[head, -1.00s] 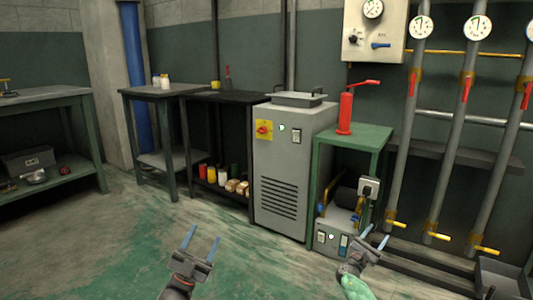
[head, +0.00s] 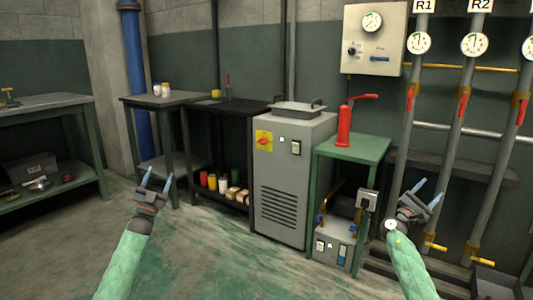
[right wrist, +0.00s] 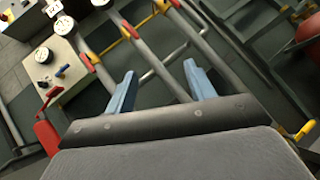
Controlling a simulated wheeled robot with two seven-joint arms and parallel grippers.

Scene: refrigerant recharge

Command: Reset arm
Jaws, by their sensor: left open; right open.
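My left gripper (head: 158,182) has two blue fingers spread apart with nothing between them. It is in the air in front of the dark tables, its green-sleeved arm coming up from the lower left. My right gripper (head: 430,192) is also open and empty, raised in front of the lower part of the gauge pipes, right of the green stand. In the right wrist view its two blue fingers (right wrist: 160,92) stand apart, with pipes and gauges beyond them.
A grey cabinet (head: 292,180) stands mid-scene beside the green stand (head: 370,148) with a red pump-like canister (head: 344,125) on top. A gauge panel (head: 373,62) hangs on the wall. A workbench (head: 45,102) is at left. Floor in front is clear.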

